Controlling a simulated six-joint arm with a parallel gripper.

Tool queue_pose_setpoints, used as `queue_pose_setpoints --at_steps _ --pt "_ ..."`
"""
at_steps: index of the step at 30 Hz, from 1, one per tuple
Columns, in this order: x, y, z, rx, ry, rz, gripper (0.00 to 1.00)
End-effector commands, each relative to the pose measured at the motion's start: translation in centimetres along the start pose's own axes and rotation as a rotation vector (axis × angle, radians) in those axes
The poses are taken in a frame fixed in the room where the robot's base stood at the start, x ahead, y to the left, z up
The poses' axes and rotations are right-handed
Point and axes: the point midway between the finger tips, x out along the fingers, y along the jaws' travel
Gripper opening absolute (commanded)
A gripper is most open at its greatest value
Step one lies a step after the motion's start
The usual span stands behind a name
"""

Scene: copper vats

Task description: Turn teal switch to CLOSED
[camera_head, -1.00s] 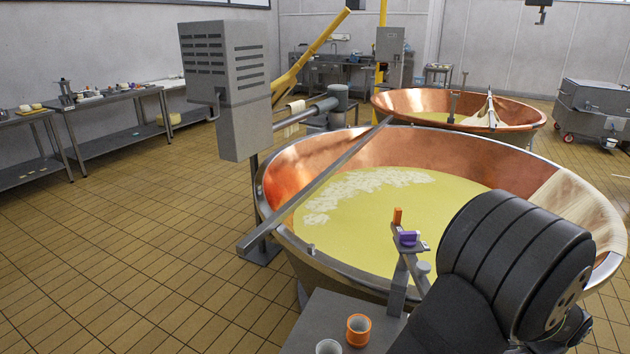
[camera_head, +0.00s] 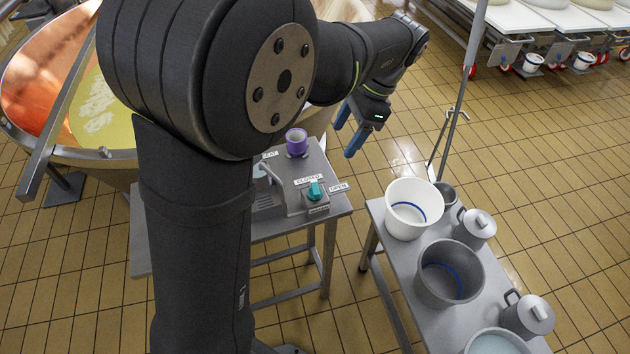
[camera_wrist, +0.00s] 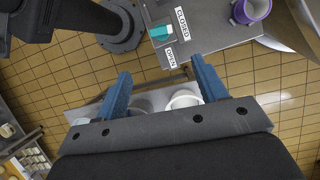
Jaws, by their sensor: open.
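The teal switch (camera_head: 314,190) sits on a small grey box on the metal table (camera_head: 334,202). A CLOSED label (camera_head: 308,179) lies behind it and an OPEN label (camera_head: 339,187) to its right. The knob looks turned between the two labels; its exact setting is hard to tell. In the wrist view the teal switch (camera_wrist: 174,46) is near the top, between the CLOSED label (camera_wrist: 182,23) and the OPEN label (camera_wrist: 171,58). My gripper (camera_head: 347,138) is open and empty, above and beyond the switch, apart from it. Its blue fingers (camera_wrist: 160,85) are spread in the wrist view.
A purple cup (camera_head: 296,142) stands on the same table near the labels. A second table at right holds a white bucket (camera_head: 414,208), a grey bucket (camera_head: 450,272) and lidded pots. A thin metal pole (camera_head: 462,90) stands behind. The copper vat (camera_head: 40,70) is at left.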

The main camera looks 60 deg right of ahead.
Motion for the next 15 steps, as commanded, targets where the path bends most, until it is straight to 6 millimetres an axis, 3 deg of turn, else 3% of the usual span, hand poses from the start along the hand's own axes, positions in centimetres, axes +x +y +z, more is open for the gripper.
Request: queue_pose_setpoints --at_steps 5,15 --pt "0.2 0.1 0.1 0.039 -0.007 -0.013 0.65" --pt "6.9 0.1 0.2 0.035 -0.009 -0.009 0.65"
